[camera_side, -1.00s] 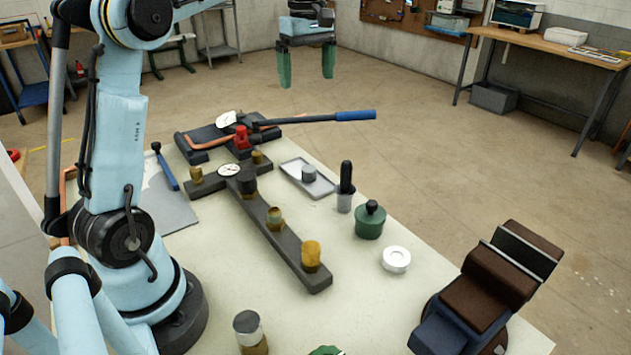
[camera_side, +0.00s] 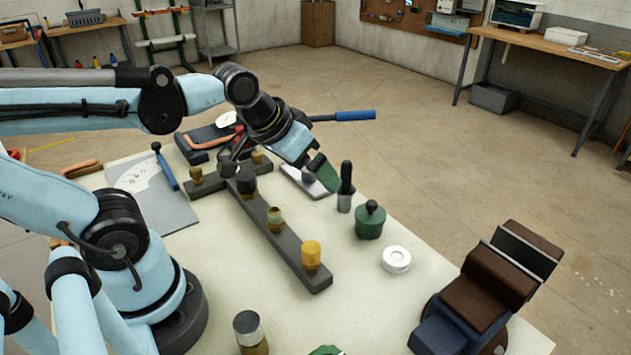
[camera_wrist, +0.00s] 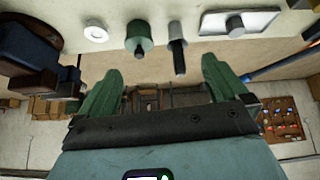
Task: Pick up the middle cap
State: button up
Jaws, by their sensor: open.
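A dark bar (camera_side: 290,243) on the pale table carries three upright fittings. The middle cap is not seen in the wrist view.
A dark-handled tool (camera_side: 346,187), a green lidded jar (camera_side: 370,220) and a white ring (camera_side: 396,260) stand right of the bar. A tray (camera_wrist: 262,20) holds a grey piece (camera_wrist: 235,24). A brown vise-like block (camera_side: 487,290) is at front right. Table between bar and jar is clear.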

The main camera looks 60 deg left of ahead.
jog(key=shift+s+d+f+m, duration=0.3)
jog(key=shift+s+f+m, duration=0.1)
jog(key=shift+f, duration=0.1)
jog(key=shift+s+d+f, duration=0.1)
jog(key=shift+f, duration=0.1)
jog(key=shift+c, duration=1.1)
jog(key=shift+t, duration=0.3)
jog(key=c, duration=0.4)
jog(key=shift+o, duration=0.2)
jog(key=n+g, duration=0.2)
jog(key=g, duration=0.5)
send_over(306, 170)
jog(key=f, duration=0.1)
notch_tip(306, 170, down, 6)
jog(key=shift+f, duration=0.25)
jog(key=shift+w+f, duration=0.2)
jog(key=shift+f, duration=1.15)
jog(key=shift+w+f, duration=0.2)
jog(key=shift+f, duration=1.15)
